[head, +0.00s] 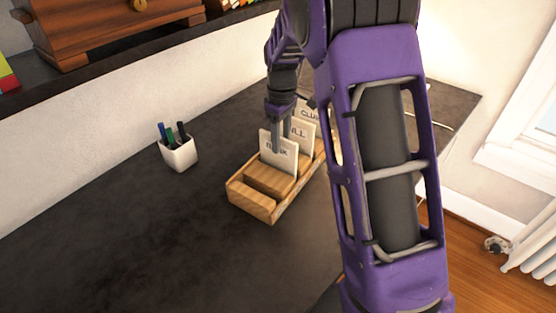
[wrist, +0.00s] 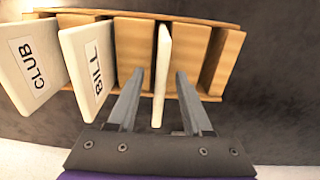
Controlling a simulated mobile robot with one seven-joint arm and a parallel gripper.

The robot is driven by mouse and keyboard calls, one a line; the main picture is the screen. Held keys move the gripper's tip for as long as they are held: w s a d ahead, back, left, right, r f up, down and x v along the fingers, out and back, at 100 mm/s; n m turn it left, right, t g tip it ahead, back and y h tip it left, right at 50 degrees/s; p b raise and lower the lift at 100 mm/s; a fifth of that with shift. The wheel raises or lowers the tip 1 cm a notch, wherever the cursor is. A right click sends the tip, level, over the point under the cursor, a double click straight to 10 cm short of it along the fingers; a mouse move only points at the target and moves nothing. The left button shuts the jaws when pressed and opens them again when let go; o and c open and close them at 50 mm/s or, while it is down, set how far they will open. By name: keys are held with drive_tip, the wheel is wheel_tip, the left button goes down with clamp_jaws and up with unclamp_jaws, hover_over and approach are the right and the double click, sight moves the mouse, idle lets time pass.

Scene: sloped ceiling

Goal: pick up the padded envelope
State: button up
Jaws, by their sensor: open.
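A wooden rack (head: 250,200) on the dark desk holds three upright cream envelope-like pieces. The nearest piece (head: 288,163) has a label partly hidden by a finger. Behind it stand the BILL piece (head: 307,141) and the CLUB piece (head: 311,104). I cannot tell which is padded. In the wrist view the rack (wrist: 225,60) shows the nearest piece (wrist: 162,85) edge-on, with the BILL piece (wrist: 90,65) and CLUB piece (wrist: 32,70) to its left. My gripper (head: 277,146) is open, its fingers on either side of the nearest piece with gaps visible in the wrist view (wrist: 158,78).
A white cup (head: 179,154) with several pens stands left of the rack. A wooden chest (head: 100,35) sits on a raised ledge behind. The desk (head: 130,230) is clear at the front left. A radiator (head: 535,250) is at the right.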

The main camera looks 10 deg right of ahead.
sight(278, 159)
wheel_tip(278, 159, down, 6)
drive_tip(key=shift+w+a, duration=0.3)
drive_tip(key=shift+a, duration=0.1)
drive_tip(key=shift+c, duration=0.3)
clamp_jaws()
